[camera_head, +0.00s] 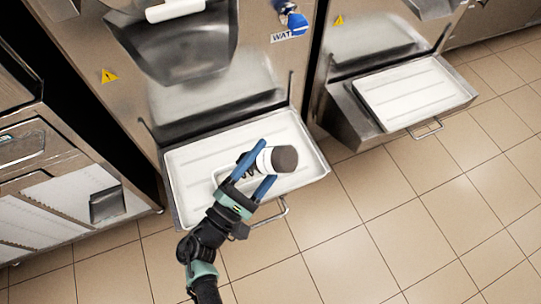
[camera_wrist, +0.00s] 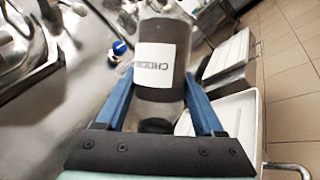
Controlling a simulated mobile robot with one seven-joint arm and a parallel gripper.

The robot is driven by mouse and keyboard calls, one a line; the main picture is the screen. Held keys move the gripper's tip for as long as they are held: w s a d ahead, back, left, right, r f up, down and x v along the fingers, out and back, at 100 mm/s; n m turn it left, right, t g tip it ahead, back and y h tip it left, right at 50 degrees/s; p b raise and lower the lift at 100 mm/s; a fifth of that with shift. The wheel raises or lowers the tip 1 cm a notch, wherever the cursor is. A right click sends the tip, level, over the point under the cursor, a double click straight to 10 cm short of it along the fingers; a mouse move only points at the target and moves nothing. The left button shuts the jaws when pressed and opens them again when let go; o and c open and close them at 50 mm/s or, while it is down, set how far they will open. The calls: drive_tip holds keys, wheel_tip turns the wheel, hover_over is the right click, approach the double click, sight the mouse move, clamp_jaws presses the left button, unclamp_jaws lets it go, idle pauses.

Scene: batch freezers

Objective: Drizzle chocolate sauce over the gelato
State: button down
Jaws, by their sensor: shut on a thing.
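My gripper (camera_head: 252,170) is shut on a chocolate sauce bottle (camera_head: 283,159), its blue fingers on either side of it. In the wrist view the bottle (camera_wrist: 158,75) is clear with dark contents and a white label reading "CHOC". In the head view the bottle lies tilted over a white tray (camera_head: 190,165) on the middle freezer's shelf. The bottle's dark end points to the right. I cannot make out any gelato.
The middle batch freezer (camera_head: 215,85) stands behind the tray, with a blue knob (camera_head: 298,23) on its front. A second freezer at right holds another white tray (camera_head: 415,92). A steel cabinet (camera_head: 60,165) stands at left. The tiled floor (camera_head: 400,220) in front is clear.

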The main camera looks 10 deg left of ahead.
sight(253, 165)
drive_tip(key=shift+s+a, duration=0.4)
drive_tip(key=shift+a, duration=0.2)
drive_tip(key=shift+s+a, duration=0.35)
drive_tip(key=shift+a, duration=0.25)
drive_tip(key=m+g, duration=0.1)
drive_tip(key=m, duration=0.1)
drive_tip(key=m+b, duration=0.1)
drive_tip(key=m, duration=0.1)
drive_tip(key=shift+m+g+h, duration=0.3)
drive_tip(key=shift+g, duration=0.1)
drive_tip(key=shift+r, duration=0.1)
drive_tip(key=shift+r+m+g, duration=0.3)
drive_tip(key=shift+r+m, duration=0.3)
drive_tip(key=shift+m, duration=0.4)
drive_tip(key=shift+r+m+g+p, duration=0.5)
drive_tip(key=shift+r+m+p, duration=0.1)
drive_tip(key=shift+m, duration=0.6)
